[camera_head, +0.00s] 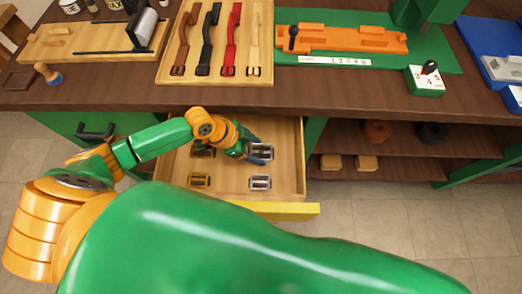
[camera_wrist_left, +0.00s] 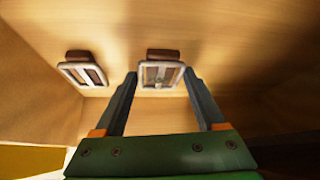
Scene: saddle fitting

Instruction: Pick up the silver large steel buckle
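My left gripper (camera_head: 258,155) is down in the open drawer (camera_head: 230,193), at its back right. It is open. In the left wrist view, a silver buckle (camera_wrist_left: 160,73) with a dark bar lies between the open fingertips (camera_wrist_left: 161,80), with a gap on each side; it also shows partly behind the gripper in the head view (camera_head: 265,149). A second silver buckle (camera_head: 260,182) lies nearer the drawer front; it shows at the left in the wrist view (camera_wrist_left: 82,73). I cannot tell their sizes apart surely. My right gripper is not in view.
A brass buckle (camera_head: 200,181) lies front left in the drawer; a dark buckle (camera_head: 203,152) behind it is partly hidden by my arm. The drawer walls stand close around. Above, the bench holds a tray of straps (camera_head: 262,40) and an orange fixture (camera_head: 340,40).

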